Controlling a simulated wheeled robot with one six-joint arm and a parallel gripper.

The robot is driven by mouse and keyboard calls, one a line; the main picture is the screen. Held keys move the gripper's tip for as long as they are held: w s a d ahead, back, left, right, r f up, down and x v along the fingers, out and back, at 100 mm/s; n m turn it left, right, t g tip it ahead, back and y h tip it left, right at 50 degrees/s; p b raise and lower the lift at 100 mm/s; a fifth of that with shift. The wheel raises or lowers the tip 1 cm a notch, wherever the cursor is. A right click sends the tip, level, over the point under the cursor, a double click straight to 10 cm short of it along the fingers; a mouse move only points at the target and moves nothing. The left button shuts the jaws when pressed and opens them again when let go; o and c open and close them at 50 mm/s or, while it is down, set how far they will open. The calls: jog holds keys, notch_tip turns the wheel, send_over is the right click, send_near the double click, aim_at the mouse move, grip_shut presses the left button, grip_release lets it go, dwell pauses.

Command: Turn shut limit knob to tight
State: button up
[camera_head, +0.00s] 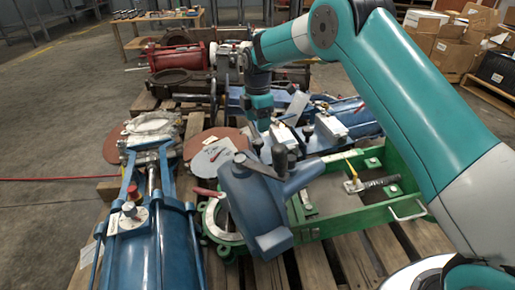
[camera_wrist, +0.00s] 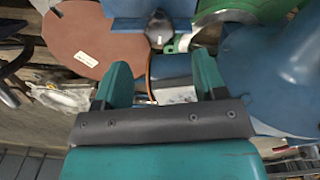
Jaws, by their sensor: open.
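A small grey knob (camera_head: 129,209) sits on a white dial plate on top of the blue cylinder unit (camera_head: 140,245) at the left in the head view. A red button (camera_head: 133,192) stands just behind it. Any dial marks are too small to read. My gripper (camera_head: 262,118) hangs pointing down above the pallets, right of and behind that knob, clear of it. In the wrist view my gripper (camera_wrist: 162,72) is open and empty between its teal fingers. A dark knob-like part (camera_wrist: 159,28) shows beyond the fingertips; I cannot tell whether it is the same knob.
A blue-grey valve body (camera_head: 255,205) stands in front of my gripper, beside a green frame (camera_head: 345,205). Brown discs (camera_head: 210,143) lie behind. A red machine (camera_head: 178,57) and cardboard boxes (camera_head: 465,45) are farther back. The floor at left is open, crossed by a red line.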

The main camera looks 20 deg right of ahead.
aim_at(257, 141)
notch_tip(257, 141, down, 8)
jog(key=b, duration=0.3)
jog(key=shift+r, duration=0.25)
jog(key=c, duration=0.9)
